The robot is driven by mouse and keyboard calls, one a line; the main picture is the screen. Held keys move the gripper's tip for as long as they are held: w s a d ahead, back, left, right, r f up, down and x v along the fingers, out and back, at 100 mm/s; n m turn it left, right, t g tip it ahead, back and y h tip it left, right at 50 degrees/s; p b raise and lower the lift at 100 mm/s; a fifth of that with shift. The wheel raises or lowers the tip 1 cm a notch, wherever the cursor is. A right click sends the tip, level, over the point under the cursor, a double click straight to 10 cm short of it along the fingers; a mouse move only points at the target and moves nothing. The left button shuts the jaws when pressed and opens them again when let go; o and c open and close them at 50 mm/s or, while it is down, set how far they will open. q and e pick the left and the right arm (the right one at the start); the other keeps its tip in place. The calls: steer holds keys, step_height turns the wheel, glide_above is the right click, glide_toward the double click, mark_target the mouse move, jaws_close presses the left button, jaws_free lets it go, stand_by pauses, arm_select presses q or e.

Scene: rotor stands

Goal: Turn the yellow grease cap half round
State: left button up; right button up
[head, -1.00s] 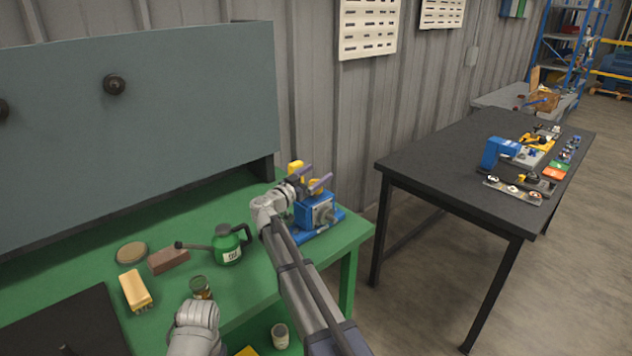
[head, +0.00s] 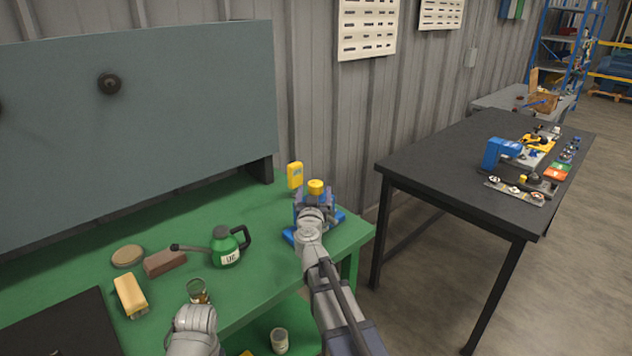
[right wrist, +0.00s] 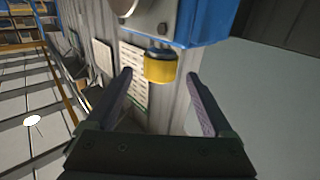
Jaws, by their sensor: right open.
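The yellow grease cap (head: 315,187) sits on the blue stand (head: 340,215) at the right end of the green bench. In the right wrist view the cap (right wrist: 160,67) shows below the blue housing (right wrist: 190,22), in the gap between the fingertips. My right gripper (head: 314,196) is open, its fingers on either side of the cap; it also shows in the right wrist view (right wrist: 160,75). I see space between the cap and each finger. My arm and gripper hide much of the stand.
A green oil can (head: 226,246), brown block (head: 165,263), round tan lid (head: 128,256), yellow block (head: 130,296) and glass jar (head: 197,291) stand left on the bench. A yellow upright piece (head: 295,175) is behind the stand. A black table (head: 440,165) is to the right.

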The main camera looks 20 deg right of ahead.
mark_target(316, 180)
steer(key=x, duration=0.7)
jaws_close()
stand_by(0.6)
steer(key=shift+d+m+h, duration=0.1)
steer(key=shift+m+h, duration=0.2)
steer(key=shift+h, duration=0.2)
